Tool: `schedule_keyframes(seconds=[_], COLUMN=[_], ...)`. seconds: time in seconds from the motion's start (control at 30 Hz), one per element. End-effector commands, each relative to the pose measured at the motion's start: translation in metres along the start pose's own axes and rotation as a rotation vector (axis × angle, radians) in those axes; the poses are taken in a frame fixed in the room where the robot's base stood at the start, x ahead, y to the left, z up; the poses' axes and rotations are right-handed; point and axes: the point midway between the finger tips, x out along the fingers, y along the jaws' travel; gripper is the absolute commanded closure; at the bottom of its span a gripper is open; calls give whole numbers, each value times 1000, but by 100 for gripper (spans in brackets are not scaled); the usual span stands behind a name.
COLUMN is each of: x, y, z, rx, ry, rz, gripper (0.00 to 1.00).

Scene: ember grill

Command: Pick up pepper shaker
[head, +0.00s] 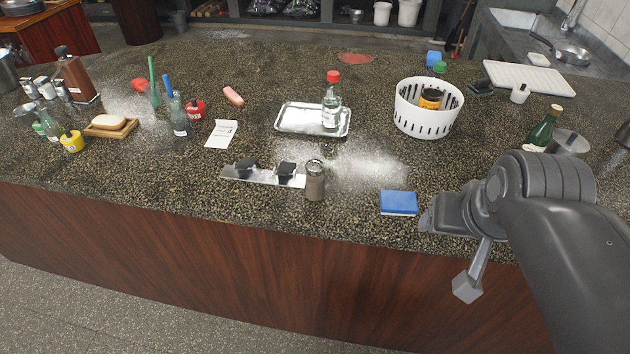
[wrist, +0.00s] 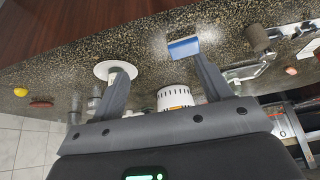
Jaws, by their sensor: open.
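The likely pepper shaker (head: 315,184), a small clear jar with grey-brown contents and a metal top, stands upright near the counter's front edge. It also shows at the upper right of the wrist view (wrist: 257,38). My gripper (head: 446,255) is at the right, by the counter's front edge, with the blue sponge between it and the shaker. In the wrist view my gripper's fingers (wrist: 162,68) are spread wide with nothing between them. The shaker is outside the fingers, well apart from them.
A metal strip with two black knobs (head: 262,178) lies directly left of the shaker. A blue sponge (head: 398,203) is to its right. White powder (head: 368,170) is spilled behind it. A tray with a red-capped bottle (head: 332,104) and a white basket (head: 410,118) stand further back.

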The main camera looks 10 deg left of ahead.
Motion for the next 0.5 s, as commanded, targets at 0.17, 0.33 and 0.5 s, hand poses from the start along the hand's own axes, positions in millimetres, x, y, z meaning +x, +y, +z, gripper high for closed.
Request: schedule_keyframes(seconds=[0.17,0.33,0.5], x=[4,16,33], y=[-22,-53,-92], z=[-36,-75,-109], rx=[-1,3,1], ry=[-73,-156,-239], rz=[-25,-43,-49], gripper=[29,29,29])
